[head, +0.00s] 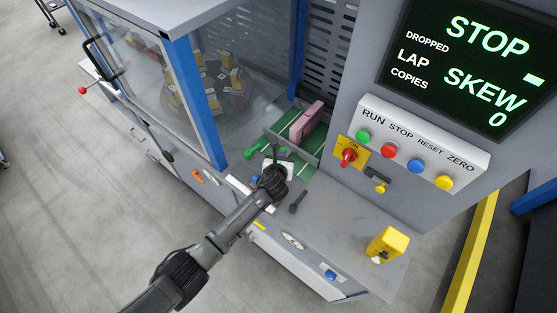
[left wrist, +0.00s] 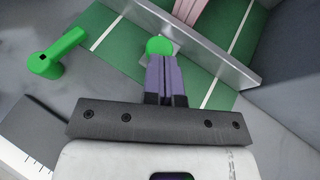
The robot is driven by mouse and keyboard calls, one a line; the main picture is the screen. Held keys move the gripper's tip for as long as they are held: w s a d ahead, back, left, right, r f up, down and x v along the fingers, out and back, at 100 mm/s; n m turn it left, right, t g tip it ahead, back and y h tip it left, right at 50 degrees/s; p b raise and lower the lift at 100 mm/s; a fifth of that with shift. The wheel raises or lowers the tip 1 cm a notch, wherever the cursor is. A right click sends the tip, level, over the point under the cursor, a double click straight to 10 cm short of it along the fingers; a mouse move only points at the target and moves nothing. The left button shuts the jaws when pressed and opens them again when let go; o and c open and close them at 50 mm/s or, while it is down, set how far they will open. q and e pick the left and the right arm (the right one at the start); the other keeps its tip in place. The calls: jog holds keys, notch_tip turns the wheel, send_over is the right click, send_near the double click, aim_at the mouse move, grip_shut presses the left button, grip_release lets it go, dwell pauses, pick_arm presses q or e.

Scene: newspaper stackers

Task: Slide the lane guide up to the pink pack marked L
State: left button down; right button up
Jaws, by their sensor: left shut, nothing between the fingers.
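The pink pack (head: 306,122) stands on the green lane bed beyond the lane guide. Its lower part shows at the top of the left wrist view (left wrist: 190,10), and I cannot read a mark on it. The lane guide (left wrist: 222,60) is an upright grey metal plate across the green bed, with a strip of green between it and the pack. A round green knob (left wrist: 159,45) is on its near side. My left gripper (left wrist: 163,78) is shut and empty, its purple fingertips at the knob; I cannot tell whether they touch. My right gripper is not in view.
A green lever (left wrist: 58,54) stands left of the fingers. A grey wall (left wrist: 293,60) bounds the bed on the right. The button box (head: 420,145) and red-yellow switch (head: 348,155) are to the right. A yellow block (head: 387,244) sits on the bench.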

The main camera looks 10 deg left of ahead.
pick_arm(q)
jog(key=shift+w+d+r, duration=0.1)
jog(key=shift+w, duration=0.15)
jog(key=shift+s, duration=0.1)
